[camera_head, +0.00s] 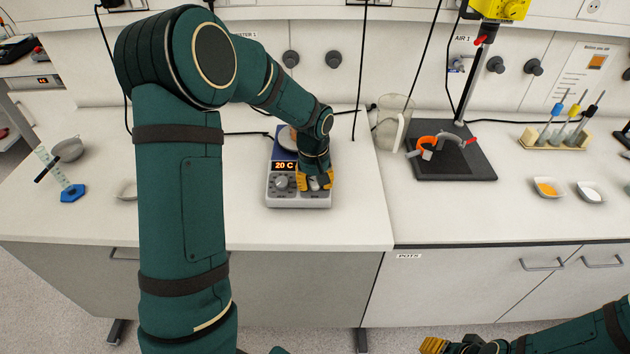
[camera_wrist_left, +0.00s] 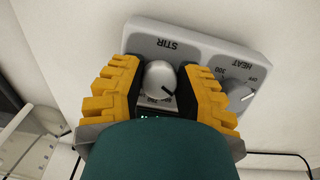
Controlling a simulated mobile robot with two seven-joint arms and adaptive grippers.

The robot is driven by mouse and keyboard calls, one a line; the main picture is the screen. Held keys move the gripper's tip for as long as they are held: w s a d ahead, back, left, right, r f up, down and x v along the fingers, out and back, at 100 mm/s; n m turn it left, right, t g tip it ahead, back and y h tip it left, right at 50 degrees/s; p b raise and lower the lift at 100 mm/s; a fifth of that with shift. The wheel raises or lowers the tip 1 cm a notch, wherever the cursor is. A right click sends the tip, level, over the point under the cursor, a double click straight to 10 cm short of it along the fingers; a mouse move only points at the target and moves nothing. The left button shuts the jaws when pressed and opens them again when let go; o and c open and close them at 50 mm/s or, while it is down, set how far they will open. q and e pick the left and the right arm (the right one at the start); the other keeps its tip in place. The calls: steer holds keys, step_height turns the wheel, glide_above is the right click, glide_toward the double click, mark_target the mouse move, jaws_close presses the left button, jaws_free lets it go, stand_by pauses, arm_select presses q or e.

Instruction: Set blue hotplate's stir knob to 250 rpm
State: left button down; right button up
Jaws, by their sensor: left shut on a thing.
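The hotplate (camera_head: 298,202) stands on the bench, with a grey front panel, blue sides and an orange display reading 20 C. My left gripper (camera_head: 315,183) reaches down onto the right-hand knob of its panel. In the left wrist view the yellow fingers are shut on the silver stir knob (camera_wrist_left: 160,77), one on each side, beside the upside-down STIR label. The knob's dark pointer mark points to the lower right there; the scale around it is mostly hidden. The heat knob (camera_wrist_left: 238,93) is free beside the fingers. My right gripper (camera_head: 461,346) is at the bottom right, away from the bench top.
A glass beaker (camera_head: 392,122) and a dark stand base (camera_head: 455,160) with an orange-grey clamp are right of the hotplate. A blue-footed cylinder (camera_head: 72,192) and a small dish (camera_head: 127,191) are to the left. The bench front before the hotplate is clear.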

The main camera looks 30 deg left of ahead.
mark_target(314, 185)
arm_select(q)
steer(key=shift+s+f, duration=0.1)
stand_by(0.4)
steer(key=c, duration=0.6)
jaws_free()
step_height(314, 185, up, 12)
steer(key=shift+s, duration=0.25)
steer(key=shift+d, duration=0.1)
